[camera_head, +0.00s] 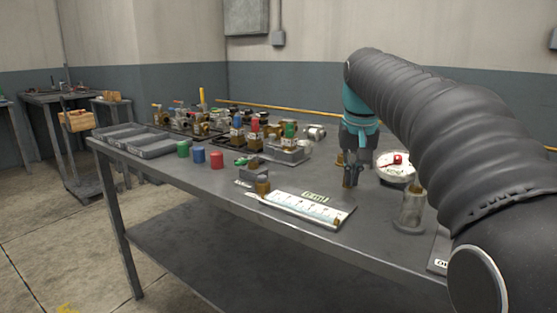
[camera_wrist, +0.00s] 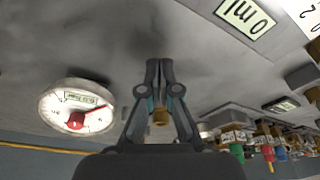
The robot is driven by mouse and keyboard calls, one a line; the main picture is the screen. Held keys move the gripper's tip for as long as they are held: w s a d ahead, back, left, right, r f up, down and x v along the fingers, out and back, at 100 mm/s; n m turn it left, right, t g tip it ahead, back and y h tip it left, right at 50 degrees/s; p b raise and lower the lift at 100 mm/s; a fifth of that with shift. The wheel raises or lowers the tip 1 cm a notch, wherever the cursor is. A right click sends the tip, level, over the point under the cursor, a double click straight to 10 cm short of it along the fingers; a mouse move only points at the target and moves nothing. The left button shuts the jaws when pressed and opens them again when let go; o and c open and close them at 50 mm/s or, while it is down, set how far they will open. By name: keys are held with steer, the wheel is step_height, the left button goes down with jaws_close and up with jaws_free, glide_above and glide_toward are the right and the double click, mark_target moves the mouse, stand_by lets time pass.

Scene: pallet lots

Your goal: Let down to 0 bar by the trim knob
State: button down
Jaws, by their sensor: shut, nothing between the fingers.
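A round gauge (camera_head: 393,168) with a white dial and a red centre lies on the table just right of my gripper. In the wrist view the gauge (camera_wrist: 78,106) is at the left, with a red pointer towards the upper right; its scale is too small to read. My gripper (camera_head: 350,184) points down over the table, shut and empty, with its fingertips together in the wrist view (camera_wrist: 159,64). A small brass piece (camera_wrist: 160,117) shows between and behind the fingers; I cannot tell whether it is the trim knob. It is partly hidden.
A glass cylinder (camera_head: 409,211) stands at the table's front right. Red, blue and green caps, valves and a grey tray (camera_head: 137,141) fill the left side.

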steer(key=shift+d+p, duration=0.4)
steer(key=shift+p, duration=0.1)
stand_by(0.4)
steer(key=shift+s+d+r, duration=0.1)
steer(key=shift+s, duration=0.2)
steer(key=shift+w+v, duration=0.25)
steer(key=shift+v, duration=0.7)
steer(key=shift+w+v, duration=0.2)
steer(key=shift+v, duration=0.75)
steer(key=shift+w+v, duration=0.25)
steer(key=shift+v, duration=0.65)
steer(key=shift+r, duration=0.15)
